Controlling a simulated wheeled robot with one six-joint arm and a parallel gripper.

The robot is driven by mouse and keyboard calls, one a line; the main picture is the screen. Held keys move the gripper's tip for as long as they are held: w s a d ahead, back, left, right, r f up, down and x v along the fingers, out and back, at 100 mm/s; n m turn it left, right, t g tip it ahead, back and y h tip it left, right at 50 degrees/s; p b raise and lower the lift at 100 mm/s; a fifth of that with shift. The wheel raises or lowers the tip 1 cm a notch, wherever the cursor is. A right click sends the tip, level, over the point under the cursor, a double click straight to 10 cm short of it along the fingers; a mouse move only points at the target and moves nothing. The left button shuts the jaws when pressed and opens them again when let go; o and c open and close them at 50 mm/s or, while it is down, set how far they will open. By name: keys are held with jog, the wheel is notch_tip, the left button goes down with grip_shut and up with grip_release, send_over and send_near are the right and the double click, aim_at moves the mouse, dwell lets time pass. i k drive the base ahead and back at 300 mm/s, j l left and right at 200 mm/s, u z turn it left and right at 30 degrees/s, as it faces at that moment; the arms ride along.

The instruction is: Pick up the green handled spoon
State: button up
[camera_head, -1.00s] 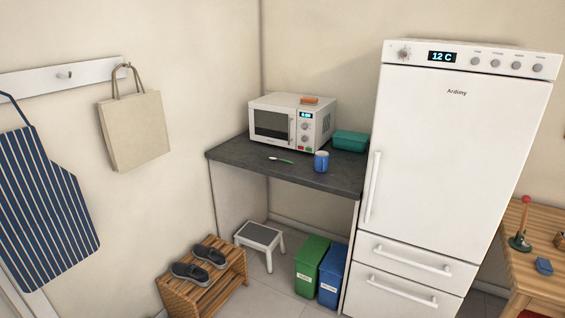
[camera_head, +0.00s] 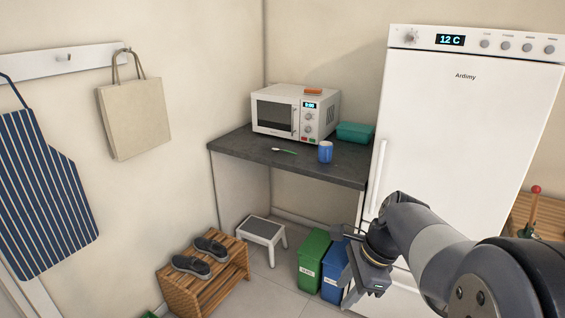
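The green-handled spoon (camera_head: 285,151) lies on the dark counter (camera_head: 240,152) in front of the microwave. Its pale bowl end points left and its green handle points right. My gripper (camera_head: 350,287) is in the lower right of the head view, in front of the blue bin and the fridge. It is lower than the countertop, well apart from the spoon. Its fingers are small and seen at an angle, so I cannot tell how far apart they are. I see nothing held in it.
A blue mug (camera_head: 326,152) stands right of the spoon. The microwave (camera_head: 293,113) is behind, with a teal container (camera_head: 355,132) to its right. The fridge (camera_head: 470,130) borders the counter on the right. Below are a step stool (camera_head: 262,229), a green bin (camera_head: 312,262) and a shoe rack (camera_head: 205,285).

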aim_at(274, 149)
jog(key=i+j+z, duration=0.1)
jog(key=i, duration=0.45)
jog(key=i+j+z, duration=0.1)
jog(key=i, duration=0.4)
jog(key=i+j+z, duration=0.1)
jog(key=i+j, duration=0.2)
jog(key=i, duration=0.2)
jog(key=i+j+z, duration=0.1)
jog(key=i+j, duration=0.15)
jog(key=i, duration=0.3)
jog(key=i+j+z, duration=0.1)
jog(key=i+j, duration=0.15)
jog(key=i, duration=0.25)
jog(key=i+j+z, duration=0.1)
jog(key=i+j, duration=0.25)
jog(key=i, duration=0.1)
